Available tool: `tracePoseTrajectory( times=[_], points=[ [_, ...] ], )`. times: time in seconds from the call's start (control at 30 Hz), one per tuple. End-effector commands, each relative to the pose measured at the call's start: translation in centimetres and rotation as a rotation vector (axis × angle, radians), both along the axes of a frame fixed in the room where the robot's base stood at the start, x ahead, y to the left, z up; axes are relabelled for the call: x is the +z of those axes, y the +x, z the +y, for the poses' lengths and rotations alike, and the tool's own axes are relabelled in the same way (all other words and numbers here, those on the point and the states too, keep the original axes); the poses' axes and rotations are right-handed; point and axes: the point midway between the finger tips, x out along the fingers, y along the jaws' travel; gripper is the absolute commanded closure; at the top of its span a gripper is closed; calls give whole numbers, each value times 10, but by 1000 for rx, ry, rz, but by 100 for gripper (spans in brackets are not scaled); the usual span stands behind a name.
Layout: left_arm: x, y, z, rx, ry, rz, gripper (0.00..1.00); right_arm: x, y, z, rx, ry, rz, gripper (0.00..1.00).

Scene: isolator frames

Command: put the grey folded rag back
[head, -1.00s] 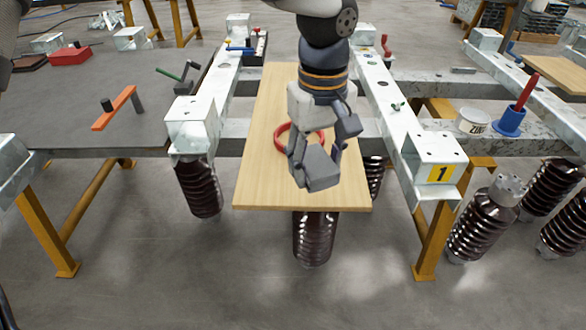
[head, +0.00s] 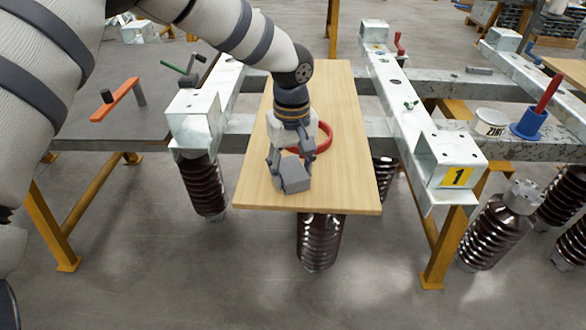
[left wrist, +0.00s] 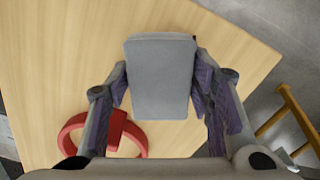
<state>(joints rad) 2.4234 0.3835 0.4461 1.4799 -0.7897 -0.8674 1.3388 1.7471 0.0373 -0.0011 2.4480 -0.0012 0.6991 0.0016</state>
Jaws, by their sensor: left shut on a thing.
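The grey folded rag (head: 294,179) is a flat grey block over the near part of the wooden board (head: 348,185). My left gripper (head: 289,168) comes down from above and is shut on it. In the left wrist view the rag (left wrist: 161,95) sits between the two fingers, gripped at its sides. I cannot tell whether its underside touches the board. My right gripper is not in view.
A red ring-shaped thing (head: 325,140) lies on the board just behind the gripper; it also shows in the left wrist view (left wrist: 70,128). White steel beams flank the board. A ZINC tub (head: 489,122) and a blue holder (head: 529,124) stand right. The board's near right is clear.

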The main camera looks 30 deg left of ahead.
Motion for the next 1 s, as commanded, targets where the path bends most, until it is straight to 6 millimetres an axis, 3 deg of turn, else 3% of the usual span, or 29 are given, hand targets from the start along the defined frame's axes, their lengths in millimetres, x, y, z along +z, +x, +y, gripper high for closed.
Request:
tracePoseTrajectory(
  times=[0.17, 0.2, 0.27, 0.53, 0.63, 1.0],
  points=[
    [-2, 0, 0, -1, 1, 0, 75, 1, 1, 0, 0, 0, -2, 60],
    [-1, 0, 0, 0, 0, 0, 43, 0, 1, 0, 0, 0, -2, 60],
    [-1, 0, 0, 0, 0, 0, 32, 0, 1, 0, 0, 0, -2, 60],
    [-1, 0, 0, 0, 0, 0, 32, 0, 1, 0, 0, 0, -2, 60],
    [8, 1, 0, 0, 1, -3, 32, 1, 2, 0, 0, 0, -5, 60],
    [102, 0, 0, 0, 2, -7, 32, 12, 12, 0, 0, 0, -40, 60]
  ],
)
